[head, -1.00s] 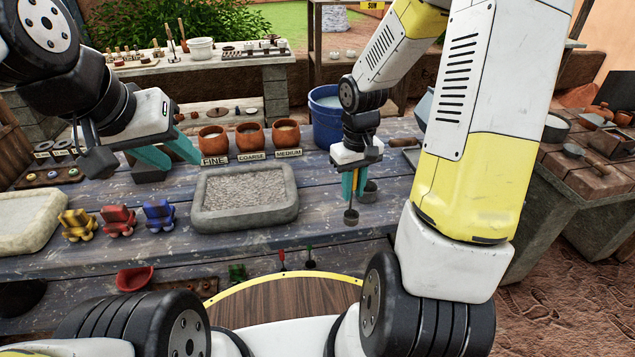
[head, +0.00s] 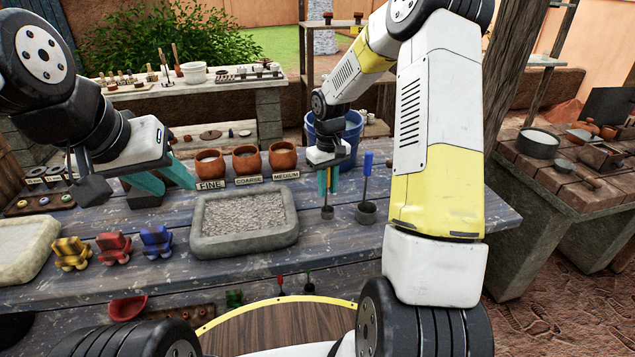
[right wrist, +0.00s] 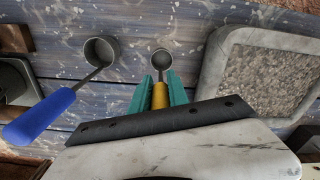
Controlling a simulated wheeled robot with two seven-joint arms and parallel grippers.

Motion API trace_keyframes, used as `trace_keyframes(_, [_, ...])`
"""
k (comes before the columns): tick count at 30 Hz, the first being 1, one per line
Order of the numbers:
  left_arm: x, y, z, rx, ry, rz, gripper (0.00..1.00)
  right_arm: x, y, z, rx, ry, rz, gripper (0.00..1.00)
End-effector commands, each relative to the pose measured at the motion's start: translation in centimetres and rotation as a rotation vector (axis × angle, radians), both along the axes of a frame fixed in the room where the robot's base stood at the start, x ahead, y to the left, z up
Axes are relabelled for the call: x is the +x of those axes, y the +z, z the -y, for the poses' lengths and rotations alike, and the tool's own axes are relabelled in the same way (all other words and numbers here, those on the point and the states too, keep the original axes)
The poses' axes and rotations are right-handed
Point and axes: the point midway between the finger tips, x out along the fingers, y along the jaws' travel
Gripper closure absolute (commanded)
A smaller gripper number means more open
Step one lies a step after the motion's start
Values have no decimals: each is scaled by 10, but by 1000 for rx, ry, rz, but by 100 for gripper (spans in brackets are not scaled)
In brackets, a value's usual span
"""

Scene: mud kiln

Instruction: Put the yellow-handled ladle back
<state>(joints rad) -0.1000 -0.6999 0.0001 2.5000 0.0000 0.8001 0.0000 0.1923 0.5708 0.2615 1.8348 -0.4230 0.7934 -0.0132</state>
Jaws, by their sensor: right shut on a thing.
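The yellow-handled ladle (head: 327,212) hangs upright, cup down, from my right gripper (head: 328,188), right of the stone tray. In the right wrist view, the teal fingers (right wrist: 159,88) are shut around its yellow handle (right wrist: 159,97), with its small grey cup (right wrist: 162,60) beyond the fingertips. I cannot tell whether the cup touches the table. A blue-handled ladle (head: 366,211) stands upright close on its right; its blue handle (right wrist: 38,117) is at left in the right wrist view. My left gripper (head: 165,181) is open and empty above the table's left part.
The stone tray of gravel (head: 245,243) lies mid-table. Clay pots (head: 246,160) with FINE, COARSE and MEDIUM labels stand behind it. A blue bucket (head: 348,130) stands behind the right gripper. Yellow, red and blue small objects (head: 113,248) sit left of the tray.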

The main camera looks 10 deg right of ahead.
Motion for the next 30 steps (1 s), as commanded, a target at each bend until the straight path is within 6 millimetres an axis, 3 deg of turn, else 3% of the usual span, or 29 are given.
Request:
trace_keyframes(6, [0,0,0,0,0,0,64,-1,-29,0,0,1,-2,100])
trace_keyframes(18, [0,0,0,0,0,0,64,-1,-35,0,0,0,0,100])
trace_keyframes(19, [0,0,0,0,0,0,64,-1,-35,0,0,0,0,74])
trace_keyframes(21, [0,0,0,0,0,0,64,-1,-34,0,0,0,0,60])
trace_keyframes(30, [0,0,0,0,0,0,64,-1,-34,0,0,0,0,58])
